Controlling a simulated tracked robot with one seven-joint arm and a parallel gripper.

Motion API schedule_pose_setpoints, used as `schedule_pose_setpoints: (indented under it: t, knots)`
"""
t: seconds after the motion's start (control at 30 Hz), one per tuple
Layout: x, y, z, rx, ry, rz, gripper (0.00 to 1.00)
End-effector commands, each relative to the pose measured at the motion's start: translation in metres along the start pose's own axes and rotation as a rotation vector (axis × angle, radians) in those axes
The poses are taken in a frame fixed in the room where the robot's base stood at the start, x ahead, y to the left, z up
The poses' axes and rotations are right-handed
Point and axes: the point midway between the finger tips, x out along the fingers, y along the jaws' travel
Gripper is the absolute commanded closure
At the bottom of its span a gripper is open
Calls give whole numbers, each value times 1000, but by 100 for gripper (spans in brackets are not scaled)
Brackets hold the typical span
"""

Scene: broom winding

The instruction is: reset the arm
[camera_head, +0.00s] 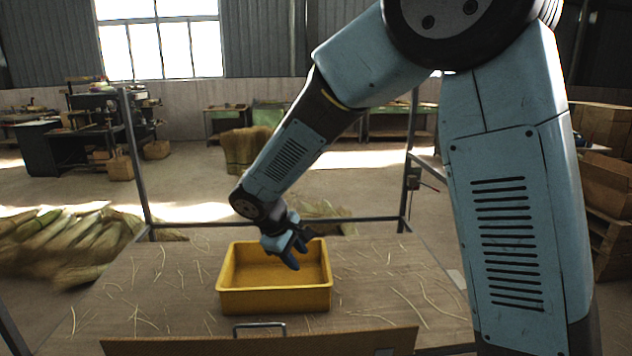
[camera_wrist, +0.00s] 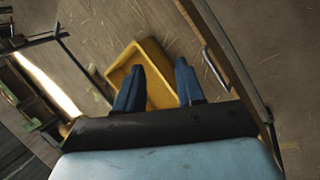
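My arm reaches from the right side of the head view over the table. My gripper (camera_head: 292,258) hangs above the yellow tray (camera_head: 275,301), near its right half. In the wrist view my gripper (camera_wrist: 158,76) shows two blue fingers spread apart with nothing between them but the yellow tray (camera_wrist: 124,60) beyond. The tray looks empty where I can see into it. Part of it is hidden behind the fingers.
The wooden table (camera_head: 395,275) has scattered straw strands and a metal frame around it. A metal handle (camera_head: 260,327) stands in front of the tray, near a raised front board (camera_head: 225,345).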

Motion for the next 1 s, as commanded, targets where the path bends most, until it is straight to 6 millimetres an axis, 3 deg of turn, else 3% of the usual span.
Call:
schedule_pose_setpoints:
  t: [0.2, 0.43, 0.7, 1.0]
  knots:
    - [-27, 41, 73, 199, 23, -49, 62]
    - [-52, 63, 147, 398, 54, -96, 62]
    - [-77, 68, 229, 628, 107, -142, 62]
    - [-102, 51, 306, 874, 187, -179, 62]
